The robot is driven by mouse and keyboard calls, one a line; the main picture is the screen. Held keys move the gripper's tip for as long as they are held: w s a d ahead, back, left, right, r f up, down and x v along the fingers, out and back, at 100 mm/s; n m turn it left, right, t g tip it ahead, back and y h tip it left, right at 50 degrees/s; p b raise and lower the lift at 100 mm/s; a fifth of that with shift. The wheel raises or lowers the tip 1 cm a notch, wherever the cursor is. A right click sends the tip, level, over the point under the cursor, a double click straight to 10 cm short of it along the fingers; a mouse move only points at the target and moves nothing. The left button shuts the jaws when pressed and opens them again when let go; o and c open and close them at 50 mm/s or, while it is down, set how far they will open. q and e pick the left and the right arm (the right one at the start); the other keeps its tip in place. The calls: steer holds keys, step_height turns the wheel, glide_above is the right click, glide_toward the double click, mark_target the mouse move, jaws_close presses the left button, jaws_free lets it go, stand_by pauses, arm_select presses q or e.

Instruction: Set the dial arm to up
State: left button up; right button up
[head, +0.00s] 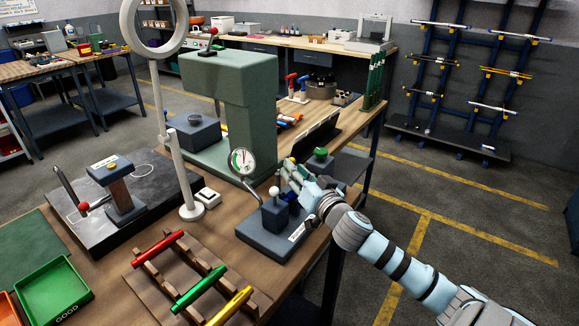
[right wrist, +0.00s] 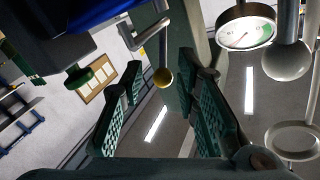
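A round white dial gauge (head: 242,161) with a red and green scale stands over a blue-grey base (head: 262,240) on the bench. A post with a white ball (head: 274,190) rises from the base, and a thin rod links to the gauge. The gauge also shows at the top right of the right wrist view (right wrist: 246,27). My right gripper (head: 290,180) is just right of the ball post. In the right wrist view its fingers (right wrist: 160,92) are apart. A small yellow ball on a bent rod (right wrist: 163,77) appears between them; contact cannot be told.
A green press-like frame (head: 235,95) stands behind the gauge. A green knob (head: 320,152) is close behind my right gripper. Red, green and yellow handles (head: 200,287) lie on a rack in front. A magnifier ring stand (head: 186,180) is left.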

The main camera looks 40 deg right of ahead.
steer(key=w, duration=0.4)
steer(key=shift+d+r, duration=0.15)
steer(key=shift+d, duration=0.1)
steer(key=shift+c, duration=0.5)
jaws_close()
